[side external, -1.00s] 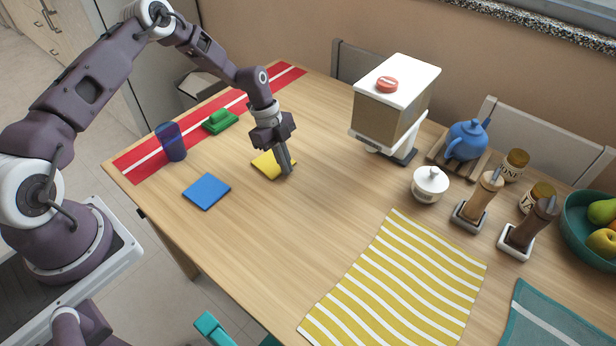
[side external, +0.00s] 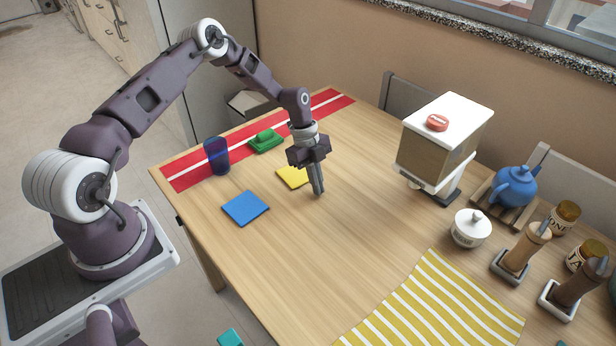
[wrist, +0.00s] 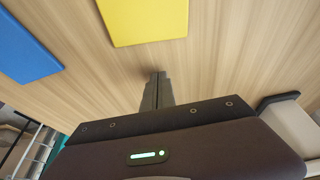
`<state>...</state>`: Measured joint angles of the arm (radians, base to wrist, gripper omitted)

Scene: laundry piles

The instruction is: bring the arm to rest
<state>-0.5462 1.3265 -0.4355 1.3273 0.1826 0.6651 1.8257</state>
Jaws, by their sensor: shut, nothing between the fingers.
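My gripper (side external: 318,190) is shut and empty, pointing down just above the wooden table (side external: 270,270), beside the yellow square (side external: 291,177). In the wrist view its closed fingers (wrist: 157,80) point toward the yellow square (wrist: 145,18), with bare wood between them. The gripper partly hides the yellow square in the side view. A blue square (side external: 245,208) lies flat to the left, and it also shows in the wrist view (wrist: 22,52).
A red runner (side external: 185,178) carries a blue cup (side external: 217,156) and a green block-like item (side external: 266,140). A dispenser (side external: 440,150), a white lidded bowl (side external: 471,228) and a blue teapot (side external: 514,187) stand to the right. A striped yellow cloth (side external: 440,305) lies in front.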

